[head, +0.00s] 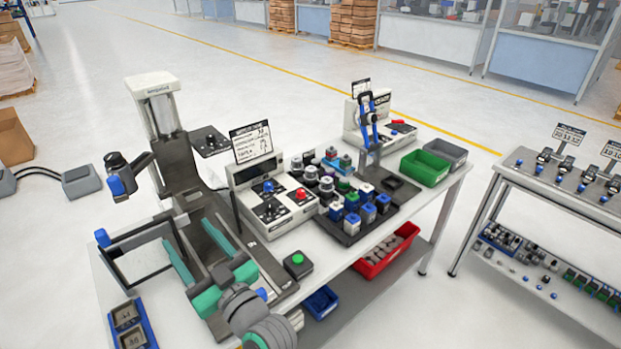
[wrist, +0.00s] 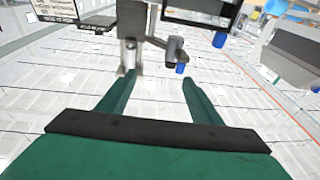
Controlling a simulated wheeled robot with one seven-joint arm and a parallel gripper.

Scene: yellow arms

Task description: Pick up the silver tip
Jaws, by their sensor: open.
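I cannot make out for certain which thing is the silver tip. Small round silver-grey pieces (head: 326,184) stand among dark ones behind the black tray (head: 350,236) on the workbench in the head view. My gripper (head: 190,233) has two green fingers spread apart with nothing between them. It is over the left part of the bench, in front of the grey column machine (head: 160,115) and well left of the tray. In the wrist view my gripper (wrist: 158,78) is also open and empty, and the same machine's post (wrist: 131,40) shows beyond the fingertips.
A white control box (head: 270,195) with knobs stands between my gripper and the tray. Green (head: 424,168) and grey (head: 445,153) bins sit at the bench's right end. A red bin (head: 385,258) is on the lower shelf. A second table (head: 560,190) stands right, across a gap.

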